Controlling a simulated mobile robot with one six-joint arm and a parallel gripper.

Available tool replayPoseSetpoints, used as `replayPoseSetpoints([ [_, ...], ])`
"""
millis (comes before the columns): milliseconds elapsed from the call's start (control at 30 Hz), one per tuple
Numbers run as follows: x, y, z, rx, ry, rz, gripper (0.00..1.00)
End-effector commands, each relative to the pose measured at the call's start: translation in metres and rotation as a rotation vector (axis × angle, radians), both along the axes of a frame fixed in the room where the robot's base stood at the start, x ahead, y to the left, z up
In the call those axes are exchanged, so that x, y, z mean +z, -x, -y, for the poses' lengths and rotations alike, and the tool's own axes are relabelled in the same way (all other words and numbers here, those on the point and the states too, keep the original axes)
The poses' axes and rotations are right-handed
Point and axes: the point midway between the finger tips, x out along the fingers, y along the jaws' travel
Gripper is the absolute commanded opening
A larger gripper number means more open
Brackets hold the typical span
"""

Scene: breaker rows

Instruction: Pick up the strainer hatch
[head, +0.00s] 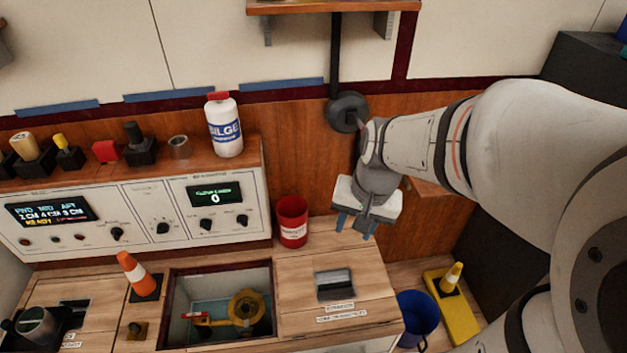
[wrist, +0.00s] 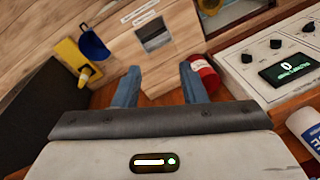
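A wooden hatch panel (head: 295,292) with a dark recessed grip (head: 335,285) lies to the right of the open well in the head view. Small white labels sit by its front edge, too small to read surely. In the wrist view the panel (wrist: 184,32) and its recess (wrist: 154,35) show ahead of the fingertips. A second panel with a dark recess (head: 73,303) lies at the lower left; I cannot tell for certain which is the strainer hatch. My gripper (head: 355,228) has blue fingers, spread apart and empty, above and behind the right panel. It also shows in the wrist view (wrist: 160,82).
A red cup (head: 292,222) stands behind the panel, left of my gripper. The open well (head: 202,328) holds a yellow round fitting (head: 245,308). A blue bucket (head: 418,318) and a yellow stand (head: 458,312) are at right. A control console (head: 140,215) stands behind.

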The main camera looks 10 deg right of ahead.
Motion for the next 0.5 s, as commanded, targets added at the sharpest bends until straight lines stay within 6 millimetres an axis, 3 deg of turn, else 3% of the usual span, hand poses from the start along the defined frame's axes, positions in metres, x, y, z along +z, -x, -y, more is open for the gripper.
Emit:
replayPoseSetpoints([
  [33,-0.043,-0.011,0.002,-0.078,-0.031,-0.037,0.38],
  [500,-0.282,-0.093,0.023,-0.838,-0.258,-0.304,0.38],
])
